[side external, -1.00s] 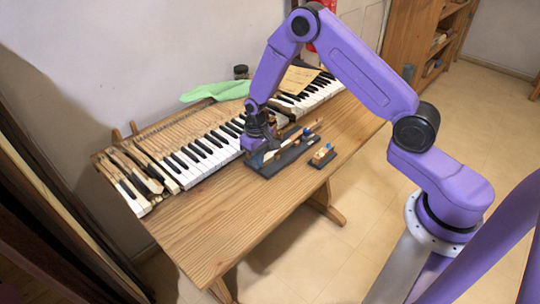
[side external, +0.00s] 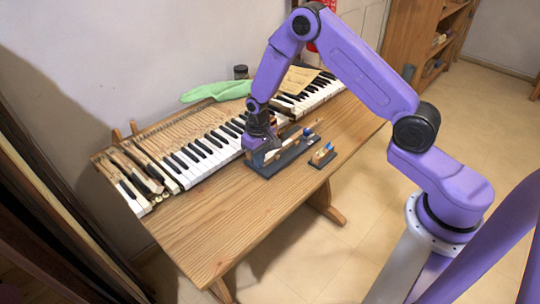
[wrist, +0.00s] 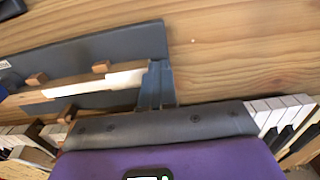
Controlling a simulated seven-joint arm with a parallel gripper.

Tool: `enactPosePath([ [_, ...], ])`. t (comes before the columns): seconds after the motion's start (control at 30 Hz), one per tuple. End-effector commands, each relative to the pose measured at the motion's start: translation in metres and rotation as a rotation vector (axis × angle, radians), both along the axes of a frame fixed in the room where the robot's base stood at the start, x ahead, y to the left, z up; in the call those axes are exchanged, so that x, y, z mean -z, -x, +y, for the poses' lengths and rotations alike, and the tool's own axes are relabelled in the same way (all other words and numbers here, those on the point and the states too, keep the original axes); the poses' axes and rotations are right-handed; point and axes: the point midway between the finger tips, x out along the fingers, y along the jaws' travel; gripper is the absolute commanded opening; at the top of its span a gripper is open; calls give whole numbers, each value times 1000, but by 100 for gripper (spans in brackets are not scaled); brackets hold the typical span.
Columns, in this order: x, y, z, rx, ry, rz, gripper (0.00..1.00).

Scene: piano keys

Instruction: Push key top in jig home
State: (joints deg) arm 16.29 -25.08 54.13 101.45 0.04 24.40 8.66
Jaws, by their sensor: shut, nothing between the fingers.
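The dark grey jig (side external: 288,157) lies on the bench in front of the keyboard. It also shows in the wrist view (wrist: 110,45). A wooden key stick with a white key top (wrist: 95,83) lies along the jig between small wooden blocks. My gripper (wrist: 155,84) is shut and empty, with its fingertips at the right end of the key top in the wrist view. I cannot tell whether they press on it. In the side view my gripper (side external: 262,146) is low over the jig's left end and hides part of the key top.
A small block with a blue knob (side external: 323,154) stands right of the jig. The piano keyboard (side external: 205,150) runs behind, with loose keys at its left end. A green cloth (side external: 217,91) and a dark jar (side external: 241,72) lie farther back. The bench front (side external: 215,220) is clear.

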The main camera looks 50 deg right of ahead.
Motion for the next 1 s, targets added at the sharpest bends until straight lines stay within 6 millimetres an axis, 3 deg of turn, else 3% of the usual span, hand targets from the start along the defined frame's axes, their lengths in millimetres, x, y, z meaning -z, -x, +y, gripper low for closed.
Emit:
enactPosePath([
  [0.67,0,0,11,2,0,0,0],
  [1.0,-21,-1,11,2,0,-2,0],
])
